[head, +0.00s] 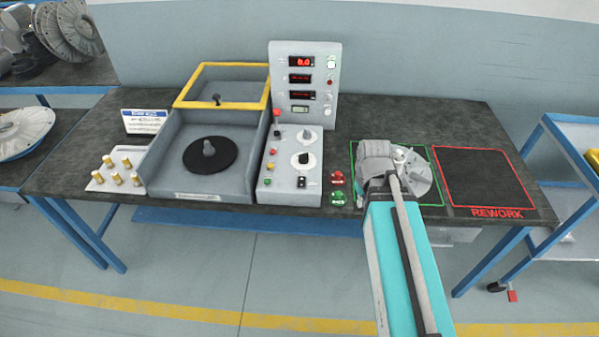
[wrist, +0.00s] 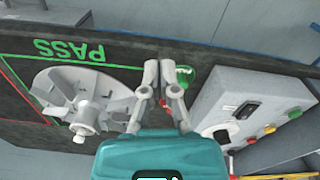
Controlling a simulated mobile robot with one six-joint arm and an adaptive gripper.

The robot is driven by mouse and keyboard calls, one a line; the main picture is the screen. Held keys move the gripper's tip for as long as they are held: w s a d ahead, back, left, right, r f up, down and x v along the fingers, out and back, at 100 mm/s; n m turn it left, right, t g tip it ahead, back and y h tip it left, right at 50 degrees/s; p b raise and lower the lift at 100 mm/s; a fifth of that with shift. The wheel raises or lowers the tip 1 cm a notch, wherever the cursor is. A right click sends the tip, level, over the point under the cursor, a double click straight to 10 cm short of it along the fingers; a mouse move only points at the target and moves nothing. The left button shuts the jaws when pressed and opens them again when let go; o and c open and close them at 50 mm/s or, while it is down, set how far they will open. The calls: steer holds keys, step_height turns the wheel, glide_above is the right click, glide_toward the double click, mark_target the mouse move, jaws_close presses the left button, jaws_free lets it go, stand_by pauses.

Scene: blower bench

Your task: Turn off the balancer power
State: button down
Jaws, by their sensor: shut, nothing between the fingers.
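The balancer is a grey machine with an open yellow-framed lid (head: 222,85) and a black round platter (head: 209,156). Its sloped control panel (head: 283,184) carries dials, coloured buttons and a black rocker switch (head: 301,182) near the front edge. The switch also shows in the wrist view (wrist: 252,108). The display tower (head: 305,85) behind has lit red digits. My gripper (wrist: 159,66) is shut and empty, between the fan wheel and the control panel in the wrist view. In the head view my arm hides its fingertips.
A pale fan wheel (head: 419,181) lies in the green PASS square, partly behind my arm. Red (head: 337,177) and green (head: 338,197) stamps stand between panel and square. The red REWORK square (head: 485,175) is empty. Brass weights (head: 116,178) sit at left.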

steer(key=w+a+r+n+p, duration=0.7)
steer(key=a+n, duration=0.2)
step_height(320, 180, up, 5)
steer(key=n+t+p, duration=0.1)
steer(key=n+p, duration=0.3)
steer(key=n, duration=0.3)
glide_above(300, 179)
steer(key=s, duration=0.2)
steer(key=shift+w+d+f, duration=0.15)
steer(key=shift+f, duration=0.1)
steer(key=shift+f+b, duration=0.2)
steer(key=shift+b, duration=0.2)
steer(key=f+b, duration=0.4)
steer(key=w+f+b, duration=0.1)
steer(key=f+b, duration=0.8)
steer(key=shift+w+f, duration=0.2)
steer(key=shift+w, duration=0.1)
